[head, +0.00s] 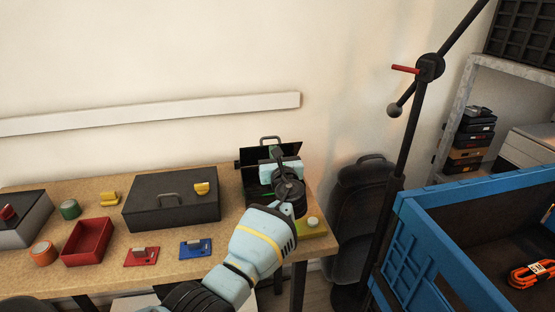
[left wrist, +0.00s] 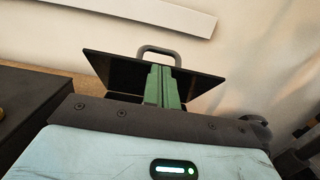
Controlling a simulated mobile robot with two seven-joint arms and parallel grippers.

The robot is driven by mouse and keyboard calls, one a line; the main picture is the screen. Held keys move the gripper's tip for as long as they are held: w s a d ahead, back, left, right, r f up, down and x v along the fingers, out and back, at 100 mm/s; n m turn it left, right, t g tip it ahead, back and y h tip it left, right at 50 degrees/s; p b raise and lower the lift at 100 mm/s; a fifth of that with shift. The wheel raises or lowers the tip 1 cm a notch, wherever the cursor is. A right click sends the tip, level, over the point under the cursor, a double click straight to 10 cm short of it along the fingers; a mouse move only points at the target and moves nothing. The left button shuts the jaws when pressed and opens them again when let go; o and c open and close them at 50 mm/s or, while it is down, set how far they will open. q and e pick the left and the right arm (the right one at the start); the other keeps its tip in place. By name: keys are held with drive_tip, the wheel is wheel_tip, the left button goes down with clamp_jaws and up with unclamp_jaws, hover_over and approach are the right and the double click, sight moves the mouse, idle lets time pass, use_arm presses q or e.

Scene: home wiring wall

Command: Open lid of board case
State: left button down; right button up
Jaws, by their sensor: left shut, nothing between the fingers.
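A black case (head: 256,188) stands at the table's right end, mostly hidden behind my left gripper. Its dark lid (head: 290,157) is raised and has a grey handle on its top edge. In the left wrist view the lid (left wrist: 112,72) shows as a tilted dark panel with the handle (left wrist: 160,49) above it. My left gripper (head: 273,152) is in front of the raised lid. Its green fingers (left wrist: 161,82) are together and empty, overlapping the lid in view; I cannot tell whether they touch it. My right gripper is not in view.
A closed dark box (head: 150,210) with a handle stands left of the case. A red tray (head: 86,241), tape rolls and small red and blue items lie farther left. A blue crate (head: 425,250) and a black stand (head: 405,150) are at the right.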

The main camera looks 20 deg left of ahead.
use_arm(q)
drive_tip(key=w+a+r, duration=0.2)
drive_tip(key=w+r, duration=0.1)
drive_tip(key=shift+w+a+b, duration=0.3)
drive_tip(key=shift+w+a+r, duration=0.25)
drive_tip(key=shift+w+r, duration=0.05)
drive_tip(key=shift+w, duration=0.1)
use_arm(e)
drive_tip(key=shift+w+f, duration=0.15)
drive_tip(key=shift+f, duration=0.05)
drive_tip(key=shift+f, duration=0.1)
use_arm(q)
drive_tip(key=shift+s+r, duration=0.1)
drive_tip(key=shift+r, duration=0.05)
